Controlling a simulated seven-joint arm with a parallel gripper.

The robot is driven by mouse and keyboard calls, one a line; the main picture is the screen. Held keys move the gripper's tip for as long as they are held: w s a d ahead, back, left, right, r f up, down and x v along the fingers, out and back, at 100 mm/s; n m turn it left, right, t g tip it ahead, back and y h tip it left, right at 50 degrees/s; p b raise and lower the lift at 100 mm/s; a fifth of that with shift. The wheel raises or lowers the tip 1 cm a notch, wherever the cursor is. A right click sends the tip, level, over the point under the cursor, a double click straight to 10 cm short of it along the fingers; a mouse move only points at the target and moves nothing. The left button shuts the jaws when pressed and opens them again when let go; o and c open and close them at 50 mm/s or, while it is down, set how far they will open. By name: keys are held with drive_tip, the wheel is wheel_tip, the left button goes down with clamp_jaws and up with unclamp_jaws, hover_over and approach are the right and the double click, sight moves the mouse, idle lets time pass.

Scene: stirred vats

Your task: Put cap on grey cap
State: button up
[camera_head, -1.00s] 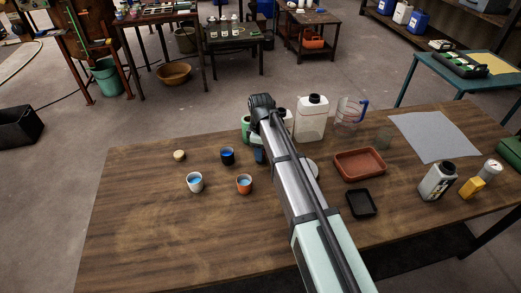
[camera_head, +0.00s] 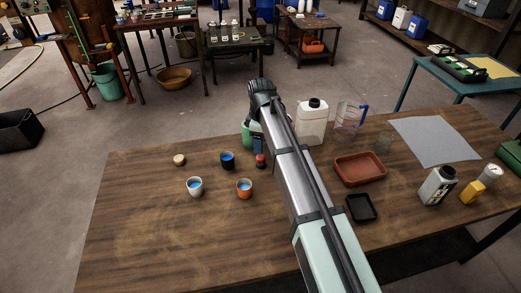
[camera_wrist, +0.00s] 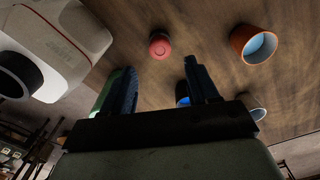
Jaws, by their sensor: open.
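A small red cap-like piece (camera_head: 260,161) stands on the wooden table just in front of my gripper. In the wrist view the red piece (camera_wrist: 160,45) shows beyond the fingertips, apart from them. My gripper (camera_head: 258,144) is open; in the wrist view its two fingers (camera_wrist: 160,80) are spread with nothing held between them. A pale beige round piece (camera_head: 179,160) lies at the table's left. I cannot make out a grey cap for certain; what lies behind my arm is hidden.
A dark blue cup (camera_head: 227,160), a whitish cup (camera_head: 195,187) and an orange cup (camera_head: 244,188) stand left of my arm. A white jug (camera_head: 312,122) and a green item (camera_head: 248,130) are close by my gripper. A reddish tray (camera_head: 360,169) lies right. The front left table is clear.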

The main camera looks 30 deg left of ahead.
drive_tip(key=shift+r, duration=2.7)
